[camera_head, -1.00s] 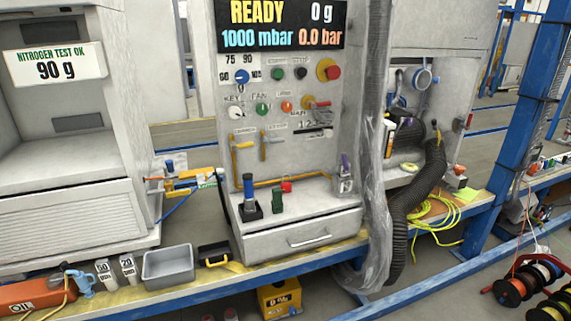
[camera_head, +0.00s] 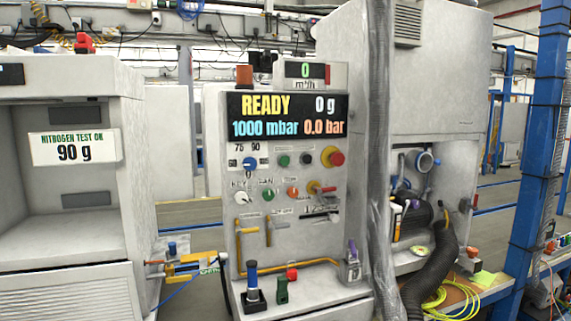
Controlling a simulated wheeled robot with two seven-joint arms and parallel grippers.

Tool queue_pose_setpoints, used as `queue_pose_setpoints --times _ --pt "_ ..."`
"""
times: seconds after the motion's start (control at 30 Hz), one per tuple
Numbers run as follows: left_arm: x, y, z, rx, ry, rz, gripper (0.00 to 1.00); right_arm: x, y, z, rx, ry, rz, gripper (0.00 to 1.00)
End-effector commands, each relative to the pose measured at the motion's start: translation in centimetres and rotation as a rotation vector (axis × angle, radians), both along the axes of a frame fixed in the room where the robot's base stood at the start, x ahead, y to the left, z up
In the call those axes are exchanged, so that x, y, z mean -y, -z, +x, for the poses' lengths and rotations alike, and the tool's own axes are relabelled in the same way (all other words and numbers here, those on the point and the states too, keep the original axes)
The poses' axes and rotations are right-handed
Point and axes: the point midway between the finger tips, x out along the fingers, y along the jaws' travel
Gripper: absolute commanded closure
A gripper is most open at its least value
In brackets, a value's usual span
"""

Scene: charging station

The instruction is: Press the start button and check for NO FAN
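The charging station's control panel (camera_head: 330,235) stands in the middle of the head view. Its black display (camera_head: 287,117) reads READY, 0 g, 1000 mbar and 0.0 bar. Below the display are a blue knob (camera_head: 249,163), a green button (camera_head: 283,160), a black button (camera_head: 305,158) and a red emergency-stop style button (camera_head: 336,159) on a yellow base. The labels over the buttons are too small to read surely. The lower row has a white key knob (camera_head: 243,198), a green fan knob (camera_head: 267,195) and an orange knob (camera_head: 292,192). Neither gripper is in view.
A small meter (camera_head: 305,70) above the display shows a green 0. A wrapped grey hose (camera_head: 378,150) hangs right of the panel. A grey cabinet (camera_head: 75,240) at left reads NITROGEN TEST OK, 90 g. A blue-handled tool (camera_head: 252,288) stands on the ledge below the panel.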

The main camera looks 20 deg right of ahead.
Motion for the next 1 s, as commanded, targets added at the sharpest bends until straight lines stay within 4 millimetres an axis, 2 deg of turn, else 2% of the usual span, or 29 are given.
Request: queue_pose_setpoints --times 0.17,0.47,1.0 --pt "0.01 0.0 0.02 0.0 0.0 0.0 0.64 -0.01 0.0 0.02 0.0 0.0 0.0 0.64" --pt "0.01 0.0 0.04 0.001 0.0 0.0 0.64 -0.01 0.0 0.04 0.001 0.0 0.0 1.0" --pt "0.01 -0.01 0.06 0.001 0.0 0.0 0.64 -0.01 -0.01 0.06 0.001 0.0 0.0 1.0"
